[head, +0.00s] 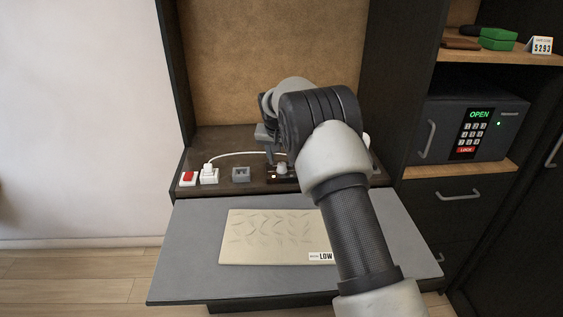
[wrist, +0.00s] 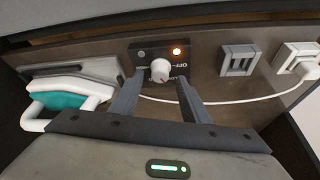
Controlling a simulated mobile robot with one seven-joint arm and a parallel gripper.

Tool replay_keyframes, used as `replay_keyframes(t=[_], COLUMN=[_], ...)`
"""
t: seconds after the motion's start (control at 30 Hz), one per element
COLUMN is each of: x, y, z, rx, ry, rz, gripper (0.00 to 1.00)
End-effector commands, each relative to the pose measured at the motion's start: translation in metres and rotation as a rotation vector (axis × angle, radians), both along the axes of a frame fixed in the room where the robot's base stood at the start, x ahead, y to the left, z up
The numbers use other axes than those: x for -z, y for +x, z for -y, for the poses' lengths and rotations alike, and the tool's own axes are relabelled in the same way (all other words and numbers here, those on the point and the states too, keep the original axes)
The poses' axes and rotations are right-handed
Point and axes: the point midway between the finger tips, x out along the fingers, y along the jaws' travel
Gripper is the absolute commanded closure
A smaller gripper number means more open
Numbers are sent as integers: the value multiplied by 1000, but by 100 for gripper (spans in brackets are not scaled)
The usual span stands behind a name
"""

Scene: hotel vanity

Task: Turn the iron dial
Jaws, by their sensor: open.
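The iron dial (wrist: 160,70) is a small pale knob on a dark panel (wrist: 148,54) with upside-down white lettering and a lit orange lamp. Its setting is too small to read. It also shows in the head view (head: 281,169), just beneath my gripper. My gripper (wrist: 161,84) is open, with one finger on each side of the dial; I cannot tell whether either touches it. The white and teal iron (wrist: 67,102) lies beside the panel, at the left of the wrist view. In the head view my arm hides most of it.
A grey socket block (head: 241,174), a white plug with cord (head: 209,174) and a red switch (head: 188,178) line the shelf. A grey ironing board (head: 190,250) in front bears a creased beige cloth (head: 250,238) with a LOW tag (head: 321,256). A safe (head: 470,130) stands right.

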Motion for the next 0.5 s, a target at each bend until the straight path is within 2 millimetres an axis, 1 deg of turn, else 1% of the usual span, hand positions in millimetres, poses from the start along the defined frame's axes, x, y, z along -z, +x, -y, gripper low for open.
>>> replay_keyframes(t=[0.03, 0.2, 0.4, 0.5], x=[-13, -52, -96, -114], y=[-4, -19, -37, -45], z=[-2, -6, -11, -12], rx=[-1, -1, -1, -1], ry=[1, 2, 2, 1], rz=[3, 5, 5, 3], gripper=[58, 58, 58, 58])
